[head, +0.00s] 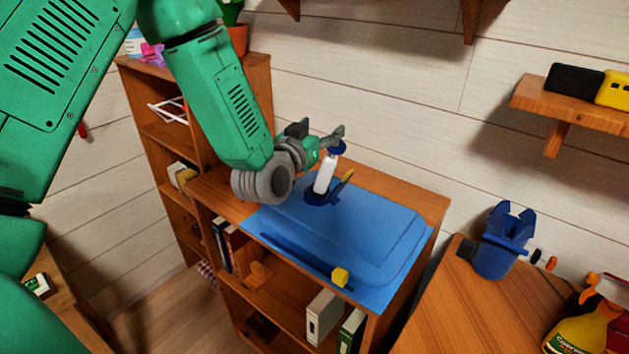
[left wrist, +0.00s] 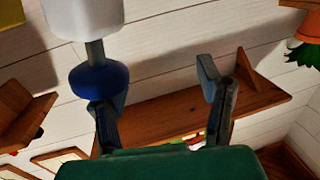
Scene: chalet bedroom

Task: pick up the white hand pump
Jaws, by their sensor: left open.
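The white hand pump (head: 325,174) stands upright, slightly tilted in the picture, in a dark blue base on the blue mat or lid (head: 390,235) atop the wooden bookcase. Its blue knob (head: 337,147) is at the top. My left gripper (head: 318,132) is open beside the knob. In the left wrist view, the white body (left wrist: 84,15), grey stem and blue knob (left wrist: 98,80) show at the upper left. The knob overlaps one finger's tip; the space between the fingers (left wrist: 160,88) looks empty. Whether they touch, I cannot tell. My right gripper is out of view.
A dark blue holder (head: 497,245) and a yellow bottle (head: 578,333) stand on the right table. A wall shelf (head: 565,110) is at upper right. A taller shelf unit (head: 258,85) stands behind my left arm.

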